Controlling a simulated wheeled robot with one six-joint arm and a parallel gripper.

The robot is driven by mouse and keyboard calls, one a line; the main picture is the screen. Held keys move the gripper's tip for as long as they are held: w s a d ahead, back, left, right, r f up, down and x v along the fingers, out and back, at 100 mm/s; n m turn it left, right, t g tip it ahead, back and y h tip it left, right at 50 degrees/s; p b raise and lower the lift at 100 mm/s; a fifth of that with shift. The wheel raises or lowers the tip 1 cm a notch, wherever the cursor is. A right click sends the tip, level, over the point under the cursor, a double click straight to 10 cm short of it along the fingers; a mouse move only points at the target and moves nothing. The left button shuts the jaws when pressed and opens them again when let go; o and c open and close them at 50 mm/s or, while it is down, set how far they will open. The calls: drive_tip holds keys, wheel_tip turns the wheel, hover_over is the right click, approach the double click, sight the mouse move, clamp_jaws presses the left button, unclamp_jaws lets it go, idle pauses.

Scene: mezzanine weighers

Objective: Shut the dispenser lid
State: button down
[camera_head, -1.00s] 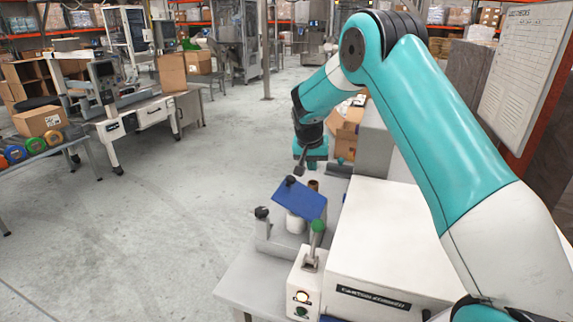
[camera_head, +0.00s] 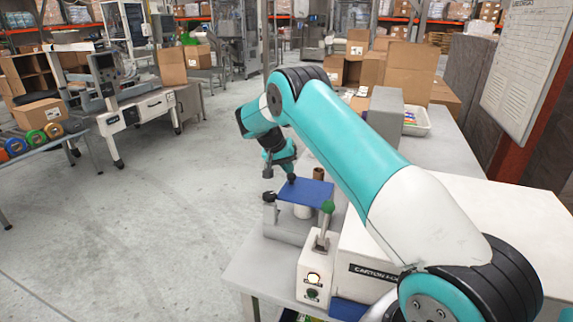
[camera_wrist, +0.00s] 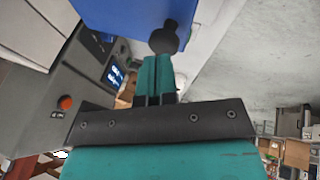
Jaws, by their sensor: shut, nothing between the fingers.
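The dispenser lid is a blue flat panel (camera_head: 306,193) with a black knob (camera_head: 291,178) near its far left corner. It lies nearly level above a white cylinder (camera_head: 303,212); I cannot tell whether it is fully seated. In the wrist view the blue lid (camera_wrist: 120,14) fills the top, with the black knob (camera_wrist: 163,39) at its edge. My gripper (camera_head: 268,172) is beside the lid's far left corner, near the knob. In the wrist view the teal fingers of my gripper (camera_wrist: 155,64) are together, pointing at the knob. Whether they touch it is unclear.
A lever with a green ball (camera_head: 327,207) rises beside the lid, above a white control box (camera_head: 312,276). A black knob (camera_head: 269,196) stands left of the lid, and a brown cylinder (camera_head: 319,174) behind it. Cartons (camera_head: 405,68) are farther back.

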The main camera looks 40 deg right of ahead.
drive_tip(key=shift+w+a+f+b, duration=0.2)
drive_tip(key=shift+f+b, duration=0.1)
drive_tip(key=shift+f, duration=0.5)
drive_tip(key=shift+a+f, duration=0.2)
drive_tip(key=shift+f, duration=0.05)
drive_tip(key=w+a+r+p, duration=0.5)
drive_tip(key=a+r+p, duration=0.2)
drive_tip(key=r+p, duration=0.3)
drive_tip(key=shift+r, duration=0.2)
